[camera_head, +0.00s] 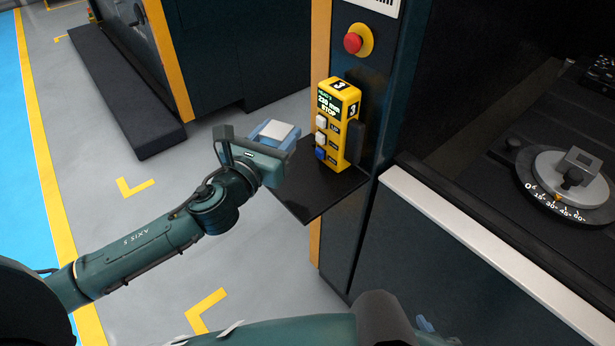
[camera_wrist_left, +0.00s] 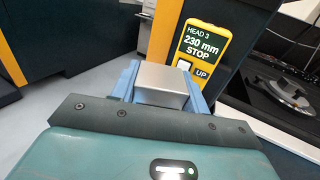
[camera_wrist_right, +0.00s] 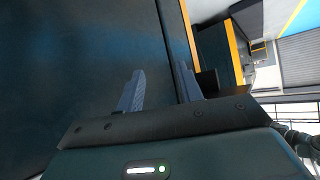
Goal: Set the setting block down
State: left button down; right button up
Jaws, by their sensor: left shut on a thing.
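The setting block is a plain silver-grey block (camera_head: 276,130). My left gripper (camera_head: 272,134) is shut on it, beside the yellow control box and over or near the left edge of a small black shelf (camera_head: 312,193). In the left wrist view the block (camera_wrist_left: 161,85) sits between the two blue fingers. I cannot tell how far it is above the shelf, and its underside is hidden. In the right wrist view my right gripper (camera_wrist_right: 160,90) has its fingers apart with nothing between them, in front of a dark panel.
A yellow control box (camera_head: 338,125) marked "230 mm STOP" stands upright on the shelf. A red stop button (camera_head: 353,42) is on the machine panel above. A round angle dial (camera_head: 566,183) sits at the right. The shelf's front part is bare.

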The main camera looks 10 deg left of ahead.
aim_at(278, 123)
pick_arm(q)
jog(key=w, duration=0.2)
jog(key=w+b, duration=0.1)
jog(key=shift+w+a+r+m+h, duration=0.1)
jog(key=shift+a+r+m+h, duration=0.1)
jog(key=shift+r+m+h, duration=0.15)
notch_tip(278, 123, down, 6)
jog(key=shift+r+b, duration=0.15)
jog(key=shift+b, duration=0.7)
jog(key=shift+f+b, duration=0.7)
jog(key=shift+f, duration=1.1)
pick_arm(e)
jog(key=shift+w+a+f+t+y, duration=0.35)
jog(key=shift+a+f+y, duration=0.15)
jog(key=shift+a, duration=0.25)
